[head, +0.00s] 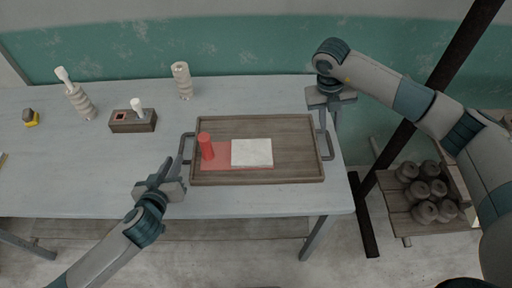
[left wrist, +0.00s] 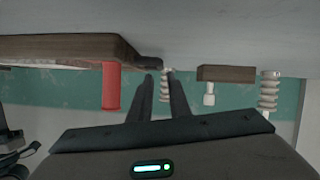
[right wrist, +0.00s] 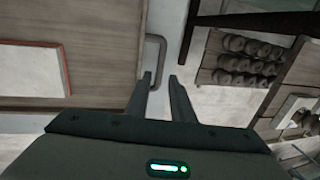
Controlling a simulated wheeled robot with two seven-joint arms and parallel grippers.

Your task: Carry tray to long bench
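A brown wooden tray (head: 300,165) lies flat on the pale table, with a dark handle at each end. On it are a red cylinder (head: 206,147), a red sheet (head: 216,159) and a white slab (head: 252,152). My left gripper (head: 167,168) is open and empty, just left of the tray's left handle (head: 184,148). In the left wrist view that handle (left wrist: 148,62) is just beyond the fingertips. My right gripper (head: 328,122) is open above the right handle (head: 328,148).
The pale table (head: 80,175) also holds two ribbed pale pieces (head: 183,82) (head: 82,103), a small wooden box (head: 133,122) and a yellow-grey item (head: 31,119). A low rack (head: 405,218) of dark round pots stands right, beyond a dark post (head: 440,80). A green-banded wall is behind.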

